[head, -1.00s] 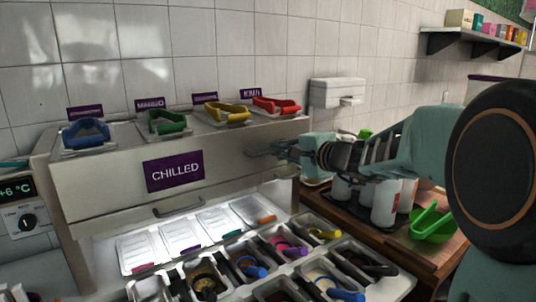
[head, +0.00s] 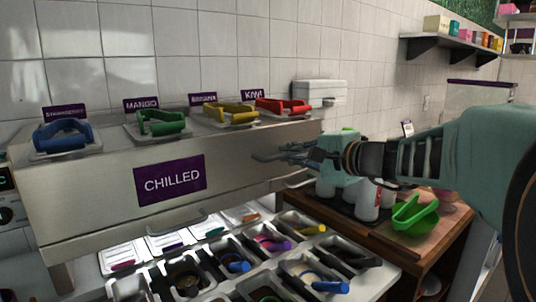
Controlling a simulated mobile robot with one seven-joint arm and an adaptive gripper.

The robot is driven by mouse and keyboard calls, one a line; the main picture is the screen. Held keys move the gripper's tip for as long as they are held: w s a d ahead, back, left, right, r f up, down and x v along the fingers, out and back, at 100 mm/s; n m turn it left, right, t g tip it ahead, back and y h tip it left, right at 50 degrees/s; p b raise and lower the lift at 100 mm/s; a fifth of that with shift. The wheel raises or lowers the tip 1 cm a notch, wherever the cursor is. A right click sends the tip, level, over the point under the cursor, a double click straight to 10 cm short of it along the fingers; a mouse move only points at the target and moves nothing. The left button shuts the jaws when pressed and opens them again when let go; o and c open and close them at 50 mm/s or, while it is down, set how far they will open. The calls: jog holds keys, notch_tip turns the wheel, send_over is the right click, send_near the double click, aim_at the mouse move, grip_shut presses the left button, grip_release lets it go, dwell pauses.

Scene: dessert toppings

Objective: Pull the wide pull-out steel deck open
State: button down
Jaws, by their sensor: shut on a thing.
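The wide steel deck (head: 92,194) spans the left and middle of the head view, with a purple CHILLED sign on its front. A bar handle (head: 178,223) shows at the lower middle of the front. My gripper (head: 266,156) is at the right part of the deck front, shut on the deck there. The exact part between its fingers is too small to make out. The deck front overhangs part of the clear lids (head: 164,243) below.
Topping pans with coloured scoops (head: 233,262) lie below. A wooden counter (head: 436,239) with white bottles and a green scoop (head: 413,216) is at right.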

jog(key=c, duration=2.3)
grip_release()
